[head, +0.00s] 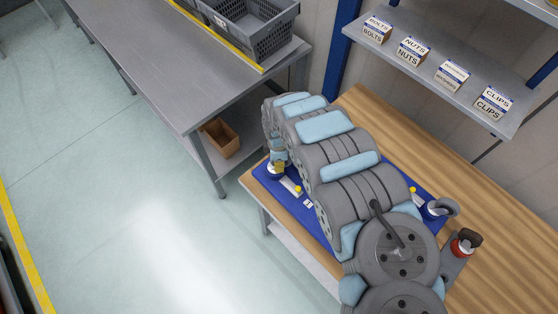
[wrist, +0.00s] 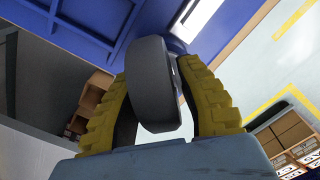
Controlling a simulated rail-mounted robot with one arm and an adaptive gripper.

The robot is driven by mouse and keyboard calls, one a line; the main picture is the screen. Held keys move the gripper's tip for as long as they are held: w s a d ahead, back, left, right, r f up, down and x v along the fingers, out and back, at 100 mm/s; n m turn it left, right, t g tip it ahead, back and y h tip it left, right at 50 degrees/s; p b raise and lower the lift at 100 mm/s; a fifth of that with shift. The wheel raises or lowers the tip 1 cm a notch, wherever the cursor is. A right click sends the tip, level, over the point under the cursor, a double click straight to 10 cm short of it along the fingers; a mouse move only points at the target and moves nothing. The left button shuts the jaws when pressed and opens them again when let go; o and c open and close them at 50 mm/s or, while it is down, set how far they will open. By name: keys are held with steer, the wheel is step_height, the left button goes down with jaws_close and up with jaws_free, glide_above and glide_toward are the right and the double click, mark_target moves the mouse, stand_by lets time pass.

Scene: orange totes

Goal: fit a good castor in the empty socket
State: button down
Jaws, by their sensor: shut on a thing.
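In the wrist view a dark grey castor wheel (wrist: 153,85) is held between the yellow fingers of my gripper (wrist: 160,100). In the head view my gripper (head: 279,163) shows only in part at the left end of the blue upturned base (head: 428,192), and my arm hides much of that base. Whether the held castor touches a socket cannot be told. Another castor (head: 446,206) with a grey wheel stands at the base's right corner. A castor with a red collar (head: 463,247) and dark wheel stands on a grey piece at the right.
The base lies on a wooden bench (head: 508,222). A metal table (head: 190,62) with a grey crate (head: 246,28) stands at the upper left. A shelf (head: 432,70) with labelled boxes is at the upper right. A brown box (head: 221,138) sits below the metal table.

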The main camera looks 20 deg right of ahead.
steer(key=shift+f, duration=0.1)
steer(key=c, duration=0.7)
jaws_free()
steer(key=shift+w+d+r, duration=0.1)
steer(key=shift+w+r, duration=0.05)
steer(key=shift+r, duration=5.85)
